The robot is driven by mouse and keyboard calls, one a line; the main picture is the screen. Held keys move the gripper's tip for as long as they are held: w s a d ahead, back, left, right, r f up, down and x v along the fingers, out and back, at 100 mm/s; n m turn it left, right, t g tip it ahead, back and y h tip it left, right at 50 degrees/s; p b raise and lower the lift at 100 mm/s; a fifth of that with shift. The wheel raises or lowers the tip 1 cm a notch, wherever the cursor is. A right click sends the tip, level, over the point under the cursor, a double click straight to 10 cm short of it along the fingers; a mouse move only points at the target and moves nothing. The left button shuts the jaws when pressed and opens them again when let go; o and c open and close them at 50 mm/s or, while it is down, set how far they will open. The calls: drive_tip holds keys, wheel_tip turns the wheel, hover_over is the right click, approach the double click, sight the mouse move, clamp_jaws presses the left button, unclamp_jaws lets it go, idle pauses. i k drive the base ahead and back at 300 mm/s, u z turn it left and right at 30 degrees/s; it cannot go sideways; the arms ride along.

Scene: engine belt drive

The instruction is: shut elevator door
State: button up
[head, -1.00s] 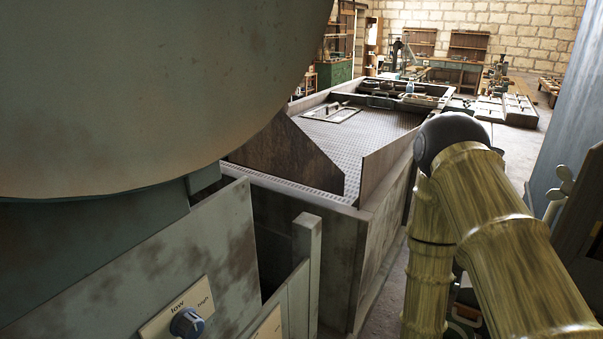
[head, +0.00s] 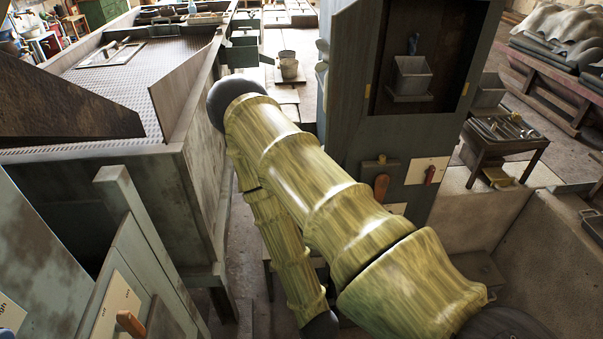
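A tall grey-green cabinet (head: 384,140), which looks like the elevator, stands right of centre in the head view. Its front has a dark open recess with a grey bucket (head: 412,80) inside. No door covers this recess, and I cannot pick out the door leaf for certain. Small yellow fittings show at both sides of the opening. My bamboo-patterned arm crosses the middle of the view, in front of the cabinet's lower left. It bends back down to the bottom edge. My gripper is out of view.
An orange-handled lever (head: 381,187) and a red-handled switch (head: 430,174) sit below the recess. A large metal-topped bin (head: 170,60) stands at left. A small table (head: 505,140) with tools and a low-walled box (head: 500,235) are at right. A narrow floor gap lies between bin and cabinet.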

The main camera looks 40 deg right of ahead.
sight(352, 28)
drive_tip(key=z, duration=0.15)
drive_tip(key=k, duration=1.6)
drive_tip(key=u, duration=0.2)
drive_tip(key=i, duration=0.95)
